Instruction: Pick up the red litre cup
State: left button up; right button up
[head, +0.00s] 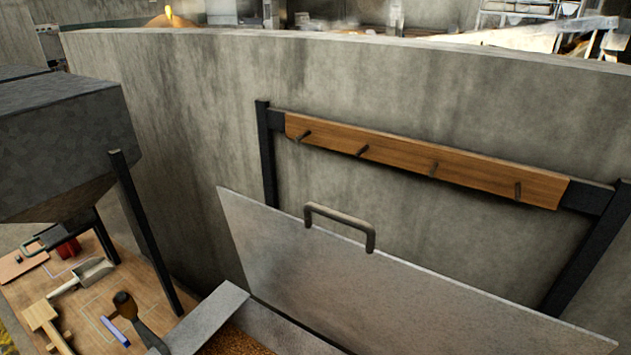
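A small red object (68,248), which looks like the red litre cup, stands at the back of the wooden table at the far left, below the grey hopper. A dark handle and a dark post partly cover it, so its full shape is hidden. Neither of my grippers shows in the head view.
The wooden table (150,287) also bears a metal scoop (93,272), a wooden mallet-like tool (46,325), a dark-handled tool (124,304) and a blue-violet bar (116,331). The hopper (70,135) overhangs it. A grey lid (330,260) and a peg rail (400,160) stand right.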

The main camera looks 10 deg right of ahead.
aim_at(67, 245)
jog(key=l+z, duration=0.25)
jog(key=i+l+z, duration=0.15)
jog(key=z, duration=0.15)
jog(key=u, duration=1.75)
jog(key=i+j+z, duration=0.1)
jog(key=i+j, duration=0.15)
jog(key=i+j+z, duration=0.1)
jog(key=i+j, duration=0.15)
jog(key=j, duration=0.15)
jog(key=i+j+z, duration=0.1)
jog(key=i+j, duration=0.35)
jog(key=j, duration=0.3)
jog(key=i+j+z, duration=0.25)
jog(key=i+j, duration=0.15)
jog(key=j, duration=0.35)
jog(key=i+j+z, duration=0.1)
jog(key=j, duration=0.35)
jog(key=i+j+z, duration=0.1)
jog(key=i+j, duration=0.2)
jog(key=j+z, duration=0.15)
jog(key=z, duration=2.8)
jog(key=u, duration=0.8)
